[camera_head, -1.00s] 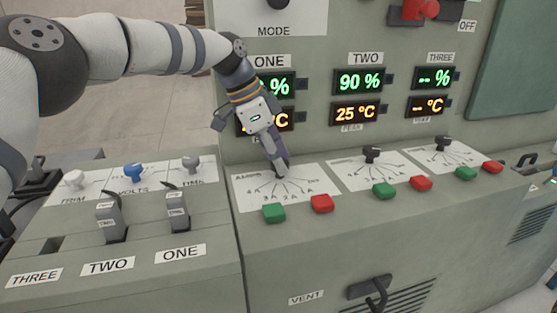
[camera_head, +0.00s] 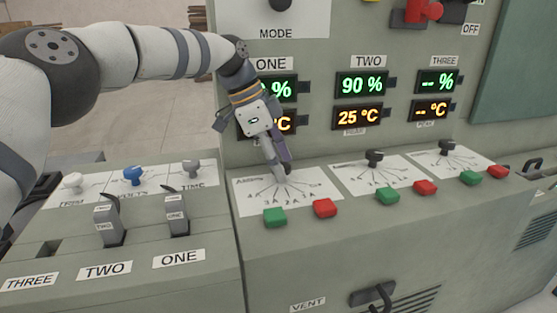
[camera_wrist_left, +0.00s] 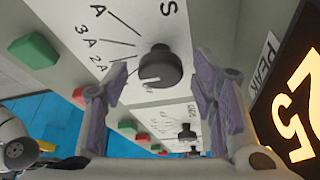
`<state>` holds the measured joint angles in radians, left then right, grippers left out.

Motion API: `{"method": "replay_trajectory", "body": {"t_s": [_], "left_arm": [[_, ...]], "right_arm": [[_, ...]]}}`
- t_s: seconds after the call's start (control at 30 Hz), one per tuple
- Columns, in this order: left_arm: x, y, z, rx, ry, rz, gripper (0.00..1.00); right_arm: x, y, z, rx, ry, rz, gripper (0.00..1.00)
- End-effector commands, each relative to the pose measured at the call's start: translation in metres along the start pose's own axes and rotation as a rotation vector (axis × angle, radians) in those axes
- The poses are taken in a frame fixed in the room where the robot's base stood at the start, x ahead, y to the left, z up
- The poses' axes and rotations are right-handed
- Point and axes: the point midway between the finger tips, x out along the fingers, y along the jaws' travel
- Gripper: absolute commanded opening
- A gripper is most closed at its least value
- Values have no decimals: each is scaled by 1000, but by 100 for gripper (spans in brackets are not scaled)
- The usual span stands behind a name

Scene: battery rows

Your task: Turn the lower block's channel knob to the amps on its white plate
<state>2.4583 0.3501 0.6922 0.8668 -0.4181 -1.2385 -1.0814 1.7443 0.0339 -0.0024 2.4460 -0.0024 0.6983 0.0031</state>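My left gripper (camera_head: 281,177) reaches down over the white amps plate (camera_head: 246,199) below the displays of column ONE. In the left wrist view, a black round knob (camera_wrist_left: 164,66) stands on that plate (camera_wrist_left: 126,42), with a small white mark on its lower left side. Lines fan out on the plate toward "2A", "3A" and "A". The left gripper's two purple fingers (camera_wrist_left: 160,88) are apart, with the knob seen in the gap between them; I cannot tell whether either touches it. In the head view the gripper hides this knob. My right gripper is not in view.
A green button (camera_head: 274,217) and a red button (camera_head: 325,208) sit in front of the plate. Similar knobs for TWO (camera_head: 374,158) and THREE (camera_head: 446,147) stand to the right. Display TWO (camera_head: 360,86) reads 90 % and 25 °C. Levers (camera_head: 110,222) stand on the left desk.

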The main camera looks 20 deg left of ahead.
Motion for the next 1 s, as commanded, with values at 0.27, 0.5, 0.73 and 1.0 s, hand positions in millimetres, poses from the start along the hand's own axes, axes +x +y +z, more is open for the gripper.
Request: {"method": "replay_trajectory", "body": {"t_s": [0.27,0.5,0.73,1.0], "left_arm": [[-6,-1,-1,0,3,-4,53],[-54,-1,-1,0,3,-6,53],[-76,0,-1,0,2,-2,53],[-76,0,0,0,2,-2,53]], "right_arm": [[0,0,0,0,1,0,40],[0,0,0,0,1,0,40],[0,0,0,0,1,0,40],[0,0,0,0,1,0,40]]}}
